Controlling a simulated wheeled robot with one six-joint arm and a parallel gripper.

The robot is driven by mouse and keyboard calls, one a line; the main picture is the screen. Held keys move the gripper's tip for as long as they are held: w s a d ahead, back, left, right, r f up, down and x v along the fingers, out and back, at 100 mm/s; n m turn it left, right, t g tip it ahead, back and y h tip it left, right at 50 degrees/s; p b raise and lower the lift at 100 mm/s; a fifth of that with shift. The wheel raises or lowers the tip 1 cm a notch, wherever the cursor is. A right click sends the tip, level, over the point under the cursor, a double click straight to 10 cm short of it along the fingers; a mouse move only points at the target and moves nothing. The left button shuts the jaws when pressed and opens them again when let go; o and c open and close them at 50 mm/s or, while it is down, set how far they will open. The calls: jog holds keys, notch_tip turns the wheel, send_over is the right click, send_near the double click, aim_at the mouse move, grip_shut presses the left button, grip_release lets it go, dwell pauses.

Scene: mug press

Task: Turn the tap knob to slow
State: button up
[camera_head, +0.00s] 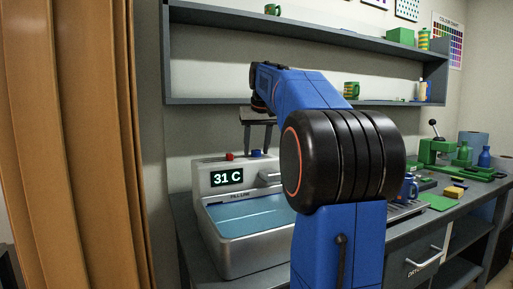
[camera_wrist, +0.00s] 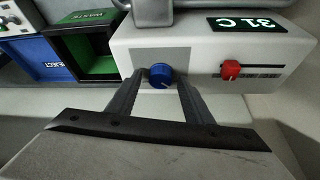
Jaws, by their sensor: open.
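A round blue knob (camera_wrist: 160,75) with a pale pointer line sits on the top of the white basin unit (camera_wrist: 195,42); it also shows in the head view (camera_head: 256,153). A red knob (camera_wrist: 231,69) sits on a dark scale strip to its right in the wrist view; the head view shows it left of the blue one (camera_head: 229,156). My gripper (camera_head: 258,149) points down over the unit. In the wrist view, its open fingers (camera_wrist: 161,78) are on either side of the blue knob. I cannot tell whether they touch it. No speed label is readable.
A display reading 31 C (camera_head: 227,177) is on the unit's front, above the water-filled basin (camera_head: 245,216). A faucet bar (camera_head: 270,176) is close to the right. Green (camera_wrist: 95,52) and blue (camera_wrist: 40,60) bins lie to the left in the wrist view. A shelf (camera_head: 205,97) runs behind my arm.

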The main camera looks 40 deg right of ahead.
jog(key=c, duration=1.1)
jog(key=shift+o, duration=0.2)
jog(key=m, duration=0.2)
jog(key=m+g+h, duration=0.1)
jog(key=m, duration=0.1)
jog(key=shift+w+a+m+h, duration=0.15)
jog(key=shift+m+h, duration=0.15)
jog(key=shift+m, duration=0.1)
jog(key=m+g, duration=0.1)
jog(key=m, duration=0.3)
jog(key=shift+w+m+g+h, duration=0.1)
jog(key=shift+m+g+h, duration=0.3)
jog(key=o, duration=1.1)
jog(key=shift+c, duration=0.2)
